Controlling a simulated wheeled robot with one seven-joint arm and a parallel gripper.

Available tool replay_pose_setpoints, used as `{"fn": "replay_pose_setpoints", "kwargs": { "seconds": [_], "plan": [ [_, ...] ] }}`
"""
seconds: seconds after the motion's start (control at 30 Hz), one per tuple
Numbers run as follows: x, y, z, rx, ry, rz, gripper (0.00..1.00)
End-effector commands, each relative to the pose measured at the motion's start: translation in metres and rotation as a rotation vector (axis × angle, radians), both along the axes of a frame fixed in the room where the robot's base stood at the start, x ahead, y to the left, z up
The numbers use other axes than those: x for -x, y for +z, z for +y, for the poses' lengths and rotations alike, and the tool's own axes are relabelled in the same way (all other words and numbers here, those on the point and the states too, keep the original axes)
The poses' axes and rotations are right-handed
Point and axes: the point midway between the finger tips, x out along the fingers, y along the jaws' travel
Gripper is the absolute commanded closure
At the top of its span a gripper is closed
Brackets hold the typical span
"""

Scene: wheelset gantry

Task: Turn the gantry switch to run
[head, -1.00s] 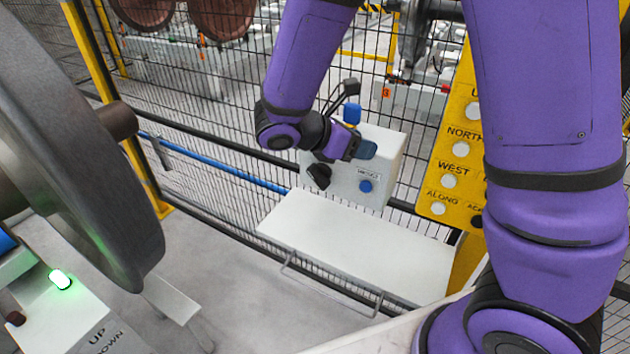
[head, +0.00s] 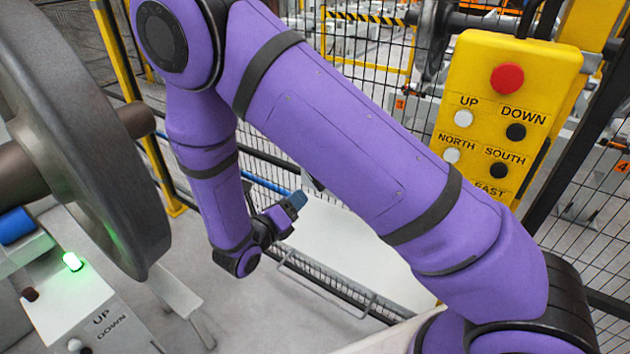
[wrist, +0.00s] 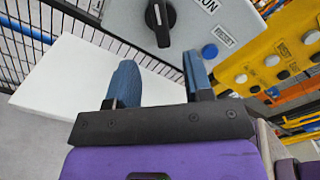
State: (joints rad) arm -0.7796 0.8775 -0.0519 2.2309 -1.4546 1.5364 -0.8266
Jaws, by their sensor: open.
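The gantry switch (wrist: 160,20) is a black rotary knob with a pale pointer line on a grey box (wrist: 195,33), at the top of the wrist view. The pointer lies roughly along the picture's vertical there. In the head view my gripper (head: 294,203) is seen side-on, and my arm hides the box and switch.
A blue button (wrist: 210,51) sits on the box. A white shelf (head: 345,245) lies below it. A yellow pendant (head: 505,110) with a red button (head: 507,78) hangs at right. A large grey wheel (head: 85,130) and a console (head: 75,310) stand at left. Mesh fencing is behind.

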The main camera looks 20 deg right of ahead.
Motion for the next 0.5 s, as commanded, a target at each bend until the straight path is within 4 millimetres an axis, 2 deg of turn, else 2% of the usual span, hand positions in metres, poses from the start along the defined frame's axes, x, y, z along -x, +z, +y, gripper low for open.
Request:
{"fn": "replay_pose_setpoints", "kwargs": {
  "seconds": [0.5],
  "plan": [
    [-0.048,0.001,-0.067,-0.002,-0.006,-0.002,0.53]
  ]
}}
